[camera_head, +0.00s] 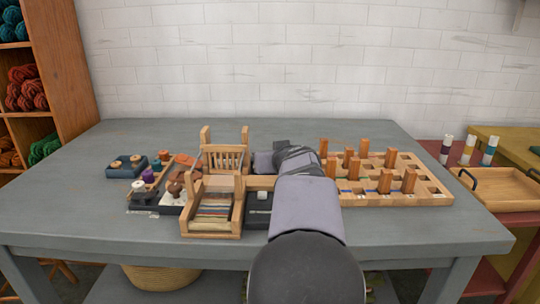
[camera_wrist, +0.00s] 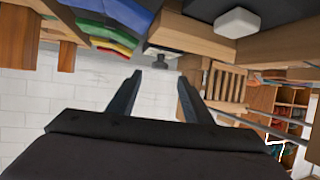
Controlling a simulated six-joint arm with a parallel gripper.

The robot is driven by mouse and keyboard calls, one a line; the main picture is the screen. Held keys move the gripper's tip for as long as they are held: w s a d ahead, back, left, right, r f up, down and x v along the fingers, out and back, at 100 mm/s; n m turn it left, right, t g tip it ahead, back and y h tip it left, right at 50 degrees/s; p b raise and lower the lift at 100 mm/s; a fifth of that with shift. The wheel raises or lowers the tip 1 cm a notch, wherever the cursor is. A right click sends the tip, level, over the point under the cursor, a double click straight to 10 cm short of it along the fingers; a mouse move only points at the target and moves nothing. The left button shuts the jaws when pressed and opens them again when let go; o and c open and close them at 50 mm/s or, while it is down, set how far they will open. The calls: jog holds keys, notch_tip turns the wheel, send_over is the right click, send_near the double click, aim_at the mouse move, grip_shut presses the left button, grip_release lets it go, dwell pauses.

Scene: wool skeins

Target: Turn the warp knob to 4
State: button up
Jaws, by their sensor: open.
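I cannot tell for certain which part is the warp knob, and no number is readable. A white block-like knob (camera_wrist: 238,22) shows at the top of the wrist view. My gripper (camera_wrist: 160,76) is open, with nothing between its fingers. In the head view my arm covers part of the table right of the loom and hides the fingertips.
A wooden peg board (camera_head: 435,195) with upright pegs stands to the right of my arm. A dark blue box (camera_head: 122,170) with two wooden knobs sits at the left. A wooden tray (camera_head: 505,190) is on the side table. The grey table's (camera_head: 100,218) front left is clear.

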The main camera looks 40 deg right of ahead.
jog(key=d+n+y+p, duration=0.2)
jog(key=p, duration=0.2)
jog(key=shift+s+f+p, duration=0.1)
jog(key=shift+p, duration=0.3)
jog(key=p, duration=0.1)
jog(key=n+t+y+p, duration=0.1)
jog(key=shift+s+d+y+p, duration=0.25)
jog(key=shift+d+y+p, duration=0.05)
jog(key=shift+d, duration=0.05)
jog(key=shift+s+d+r+n+t+y+p, duration=0.25)
jog(key=shift+r+n+t+y+p, duration=0.05)
jog(key=shift+n+y+p, duration=0.35)
jog(key=shift+p+x, duration=0.45)
jog(key=shift+x, duration=3.3)
jog(key=shift+c, duration=0.4)
jog(key=c, duration=0.9)
